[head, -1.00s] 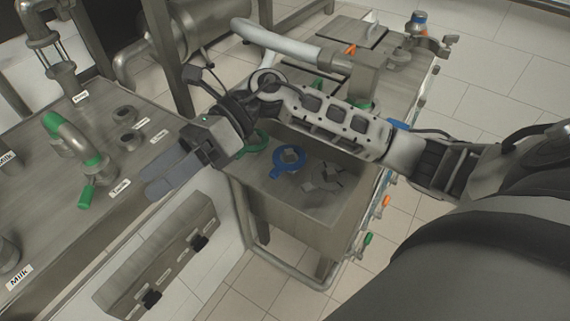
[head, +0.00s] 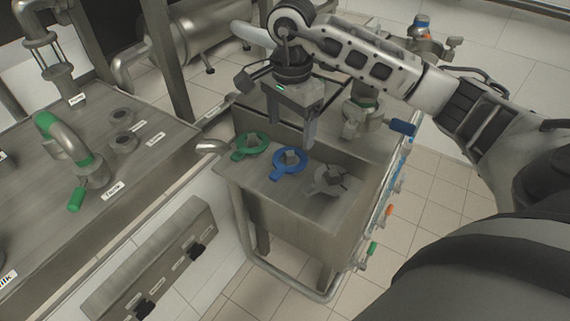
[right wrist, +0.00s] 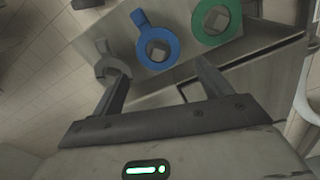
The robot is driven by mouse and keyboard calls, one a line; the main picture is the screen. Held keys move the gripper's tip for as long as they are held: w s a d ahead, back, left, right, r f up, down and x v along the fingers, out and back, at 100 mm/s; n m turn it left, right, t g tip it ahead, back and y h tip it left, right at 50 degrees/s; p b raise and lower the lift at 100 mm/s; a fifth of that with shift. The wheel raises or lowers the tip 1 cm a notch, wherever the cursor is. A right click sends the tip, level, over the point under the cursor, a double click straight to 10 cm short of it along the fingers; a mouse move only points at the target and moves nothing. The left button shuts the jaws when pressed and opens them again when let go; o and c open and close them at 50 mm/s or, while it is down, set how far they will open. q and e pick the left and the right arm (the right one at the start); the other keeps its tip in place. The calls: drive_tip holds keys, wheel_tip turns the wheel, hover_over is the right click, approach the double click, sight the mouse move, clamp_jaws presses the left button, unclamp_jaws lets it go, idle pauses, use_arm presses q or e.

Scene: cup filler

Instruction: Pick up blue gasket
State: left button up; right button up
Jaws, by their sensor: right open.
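The blue gasket (head: 289,162) is a ring with a short handle, lying on the metal top of the cart between a green one and a grey one. It also shows in the right wrist view (right wrist: 172,50), beyond my open fingers. My right gripper (head: 309,140) is open and empty, pointing down above and just behind the blue gasket, apart from it. In the right wrist view its fingers (right wrist: 155,85) stand on either side below the ring. My left gripper is not in view.
A green gasket (head: 251,145) lies left of the blue one and a grey gasket (head: 328,180) lies right. A metal spout (head: 212,147) juts toward the cart from the left. A pipe fitting with a blue handle (head: 402,127) stands at the cart's right.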

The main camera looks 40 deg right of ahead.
sight(292, 151)
drive_tip(key=f, duration=0.5)
drive_tip(key=shift+s+d+f+p, duration=0.15)
drive_tip(key=shift+d+f+p, duration=0.1)
drive_tip(key=shift+f+p, duration=0.15)
drive_tip(key=shift+f, duration=0.4)
drive_tip(key=shift+f+b, duration=0.25)
drive_tip(key=shift+b, duration=0.1)
drive_tip(key=c, duration=0.8)
